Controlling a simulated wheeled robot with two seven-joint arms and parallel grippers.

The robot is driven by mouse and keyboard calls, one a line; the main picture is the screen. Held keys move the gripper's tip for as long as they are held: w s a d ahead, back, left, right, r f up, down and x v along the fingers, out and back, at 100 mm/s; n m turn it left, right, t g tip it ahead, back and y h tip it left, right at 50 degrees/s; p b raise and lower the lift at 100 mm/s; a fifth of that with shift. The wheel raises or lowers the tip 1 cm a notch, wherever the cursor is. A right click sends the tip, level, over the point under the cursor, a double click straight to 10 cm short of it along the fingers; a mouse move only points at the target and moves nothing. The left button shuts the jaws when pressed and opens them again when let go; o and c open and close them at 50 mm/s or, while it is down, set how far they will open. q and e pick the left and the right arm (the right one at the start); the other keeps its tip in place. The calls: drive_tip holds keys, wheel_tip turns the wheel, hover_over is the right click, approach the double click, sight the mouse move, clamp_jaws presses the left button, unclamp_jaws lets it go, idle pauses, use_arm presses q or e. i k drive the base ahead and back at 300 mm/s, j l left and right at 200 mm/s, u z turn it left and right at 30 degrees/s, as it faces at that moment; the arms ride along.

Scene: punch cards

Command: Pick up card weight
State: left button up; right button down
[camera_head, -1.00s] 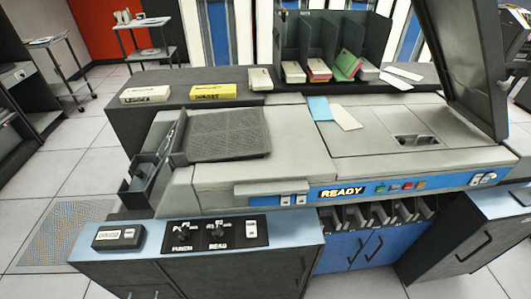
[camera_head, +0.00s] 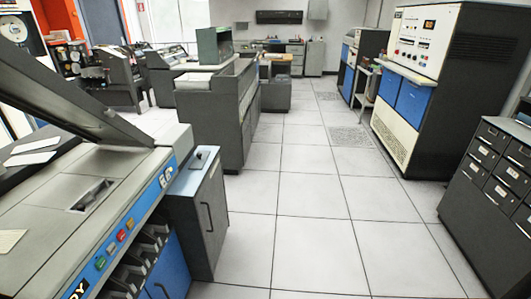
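Neither of my grippers is in view. I cannot pick out a card weight for certain. A small dark object (camera_head: 201,157) lies on the narrow grey cabinet (camera_head: 208,205) at the right end of the card machine; it is too small to identify. The card machine (camera_head: 75,195) fills the left side, with its dark lid raised and coloured buttons on its blue front strip. A pale card (camera_head: 10,240) lies on its top at the left edge.
A wide tiled floor aisle (camera_head: 310,215) is open in the middle. A drawer cabinet (camera_head: 490,175) stands at the right, with a tall blue-and-white machine (camera_head: 440,80) behind it. Grey counters (camera_head: 225,105) stand beyond the card machine.

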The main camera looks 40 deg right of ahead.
sight(200, 158)
drive_tip(key=z, duration=0.75)
